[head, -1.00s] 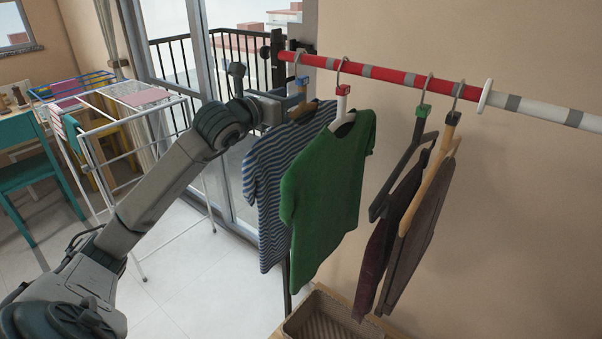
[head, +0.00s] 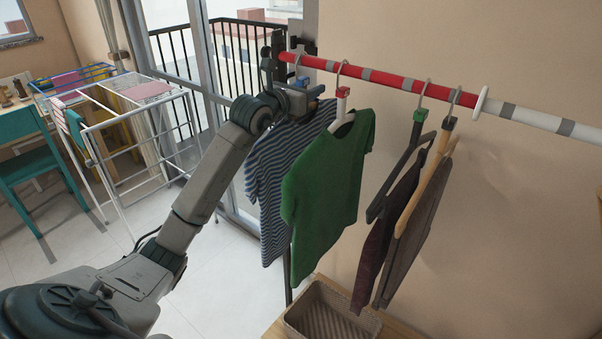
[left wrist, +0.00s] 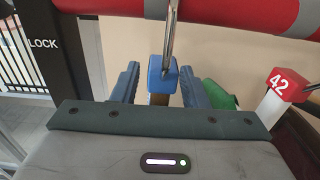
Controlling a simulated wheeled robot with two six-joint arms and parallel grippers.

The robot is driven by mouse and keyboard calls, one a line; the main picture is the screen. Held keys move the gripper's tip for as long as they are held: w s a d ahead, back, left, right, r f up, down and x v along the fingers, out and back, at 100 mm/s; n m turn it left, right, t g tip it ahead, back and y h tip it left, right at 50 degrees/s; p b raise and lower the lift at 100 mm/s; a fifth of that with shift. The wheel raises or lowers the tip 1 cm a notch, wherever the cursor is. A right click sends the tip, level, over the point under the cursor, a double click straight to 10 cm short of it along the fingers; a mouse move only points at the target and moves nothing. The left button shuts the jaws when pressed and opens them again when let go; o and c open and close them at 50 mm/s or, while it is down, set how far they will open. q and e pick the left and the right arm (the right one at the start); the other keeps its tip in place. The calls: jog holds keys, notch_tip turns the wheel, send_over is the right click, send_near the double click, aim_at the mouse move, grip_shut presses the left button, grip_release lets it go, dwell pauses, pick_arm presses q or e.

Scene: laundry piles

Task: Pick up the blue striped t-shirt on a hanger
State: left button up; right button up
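The blue and white striped t-shirt (head: 268,170) hangs on a hanger at the left end of the red rail, partly hidden behind the green t-shirt. Its hanger has a blue block (left wrist: 162,76) below a metal hook; the block also shows in the head view (head: 302,82). My left gripper (head: 308,92) is at this block, just under the rail. In the left wrist view, its two fingers (left wrist: 159,88) stand apart on either side of the block, with gaps visible on both sides. My right gripper is out of view.
The green t-shirt (head: 325,180) hangs close on the right, its hanger tagged red 42 (left wrist: 280,84). The red rail (head: 385,78) runs just above my left gripper. A woven basket (head: 372,326) sits below; a drying rack (head: 110,122) stands left.

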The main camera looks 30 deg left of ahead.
pick_arm(q)
jog(key=shift+c, duration=0.4)
jog(key=c, duration=0.7)
grip_shut()
